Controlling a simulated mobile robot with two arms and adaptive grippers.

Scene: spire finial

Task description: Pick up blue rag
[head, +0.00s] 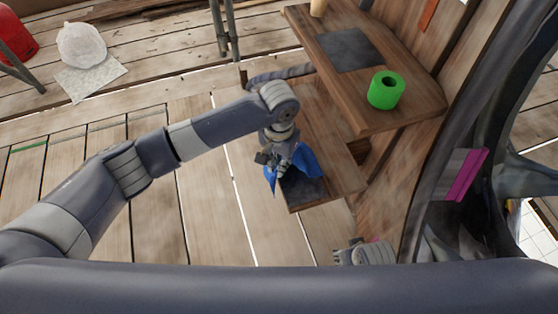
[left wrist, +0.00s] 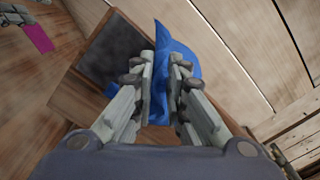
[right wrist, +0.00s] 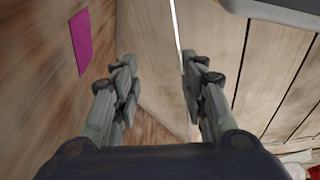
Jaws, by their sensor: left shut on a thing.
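The blue rag (head: 306,162) is crumpled around my left gripper (head: 280,164), at the end of the lower wooden shelf. In the left wrist view the rag (left wrist: 180,62) is pinched between the two fingers of my left gripper (left wrist: 161,85), with folds sticking out beyond the tips. I cannot tell whether the rag still touches the shelf. My right gripper (right wrist: 160,75) is open with nothing between its fingers. In the head view it (head: 352,250) is low, to the right of the lower shelf.
The lower shelf (head: 330,150) has a dark square (head: 302,188) at its near end. A higher shelf (head: 418,105) holds a green roll (head: 386,90) and another dark square (head: 349,49). A magenta patch (head: 466,174) is on the right.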

